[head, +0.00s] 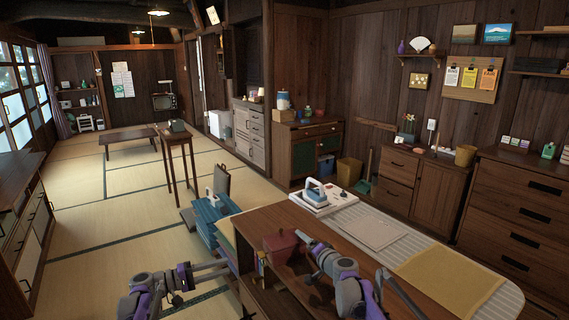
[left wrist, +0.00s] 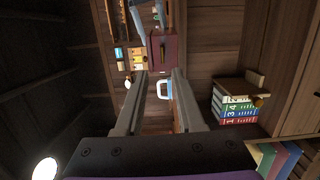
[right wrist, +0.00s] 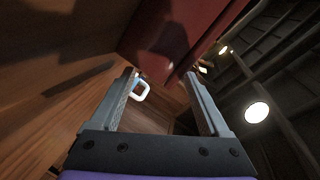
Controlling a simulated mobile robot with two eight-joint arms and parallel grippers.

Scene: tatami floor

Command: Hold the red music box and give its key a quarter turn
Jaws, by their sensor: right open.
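The red music box (head: 282,242) sits at the near left end of the wooden desk. It also shows beyond the fingers in the left wrist view (left wrist: 163,40) and close up at the top of the right wrist view (right wrist: 175,35). My left gripper (head: 222,268) is open and empty, left of the box and apart from it. My right gripper (head: 303,238) is open, close to the box's right side.
The desk top (head: 262,218) carries a blue and white iron (head: 317,192) on a pale base and a yellow cloth (head: 450,270). Blue binders (head: 208,215) stand left of the desk. Numbered books (left wrist: 235,108) show in the left wrist view. Tatami on the left is open.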

